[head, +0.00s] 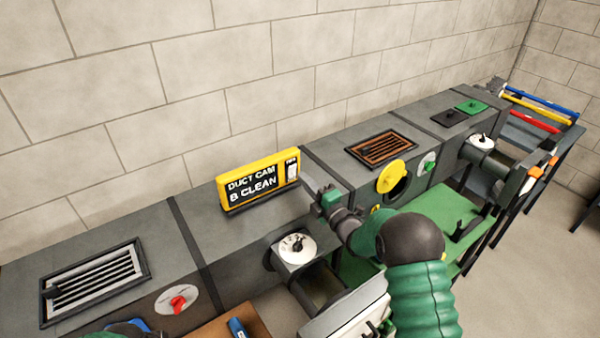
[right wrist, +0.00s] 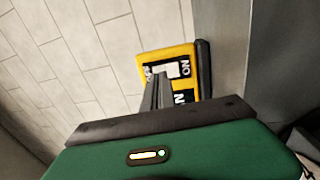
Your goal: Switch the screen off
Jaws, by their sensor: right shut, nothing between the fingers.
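The screen (head: 258,183) is a yellow-framed box with a black face reading "DUCT CAM B CLEAN", standing on the grey duct. A white rocker switch (head: 292,170) is at its right end, on a black panel. My right gripper (head: 309,184) is shut and empty, its fingers pointing at that end of the screen. In the right wrist view the shut fingertips (right wrist: 160,80) overlap the lower edge of the white switch (right wrist: 168,70). An "ON" label shows beside the switch. I cannot tell whether the fingertips touch it.
A white round dial (head: 294,248) is on the duct front below the screen. A silver grille (head: 95,282) and a red knob (head: 178,302) are at left. A rusty grille (head: 381,149) and an open yellow cover (head: 391,175) are right of my gripper.

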